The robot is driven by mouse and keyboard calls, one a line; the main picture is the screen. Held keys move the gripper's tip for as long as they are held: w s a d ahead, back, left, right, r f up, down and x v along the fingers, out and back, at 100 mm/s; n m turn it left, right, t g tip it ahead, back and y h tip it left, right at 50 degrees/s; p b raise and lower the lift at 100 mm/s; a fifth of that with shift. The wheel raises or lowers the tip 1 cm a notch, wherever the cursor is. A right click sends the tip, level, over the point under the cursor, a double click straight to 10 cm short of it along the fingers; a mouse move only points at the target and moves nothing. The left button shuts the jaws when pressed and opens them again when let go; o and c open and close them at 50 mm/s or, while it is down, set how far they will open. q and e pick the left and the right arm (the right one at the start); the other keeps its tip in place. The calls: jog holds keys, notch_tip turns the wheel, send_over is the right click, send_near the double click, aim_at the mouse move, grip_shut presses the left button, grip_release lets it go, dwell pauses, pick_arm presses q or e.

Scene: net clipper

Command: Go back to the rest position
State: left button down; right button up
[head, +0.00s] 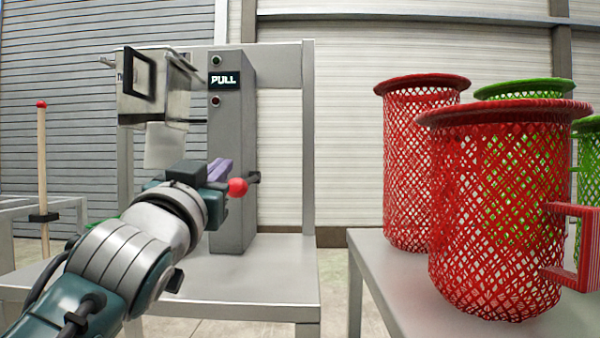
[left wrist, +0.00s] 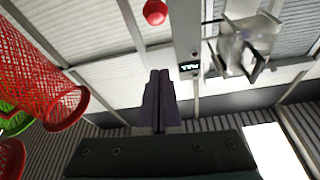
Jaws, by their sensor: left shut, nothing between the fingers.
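My left gripper (head: 218,168) is in front of the grey machine column (head: 232,130) in the head view. Its purple fingers are shut with nothing between them; they also show in the left wrist view (left wrist: 160,90). A red ball knob (head: 237,187) appears just beside the fingers in the head view. In the left wrist view the knob (left wrist: 155,12) is beyond the fingertips, apart from them. The column has a display (head: 224,80) reading PULL. A metal box-like unit (head: 150,95) is mounted left of the column. My right gripper is in neither view.
Red net baskets (head: 495,220) and green ones (head: 524,88) stand on a table (head: 385,275) at the right. The machine's table (head: 270,285) is in front of me, with a gap between the two tables. A wooden rod with a red tip (head: 42,165) stands at the left.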

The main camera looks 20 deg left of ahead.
pick_arm(q)
jog(key=s+d+r+m+g+h+p, duration=0.1)
jog(key=s+d+r+g+h+p, duration=0.2)
jog(key=s+g+p, duration=1.05)
jog(key=s+d+r+m+g+h+p, duration=0.2)
jog(key=s+d+r+g+p, duration=0.2)
jog(key=s+p, duration=1.8)
notch_tip(320, 180, up, 35)
jog(key=w+p, duration=0.1)
jog(key=p, duration=3.4)
jog(key=shift+w+a+r+p, duration=0.15)
jog(key=shift+w+a+p, duration=0.15)
jog(key=shift+p, duration=0.1)
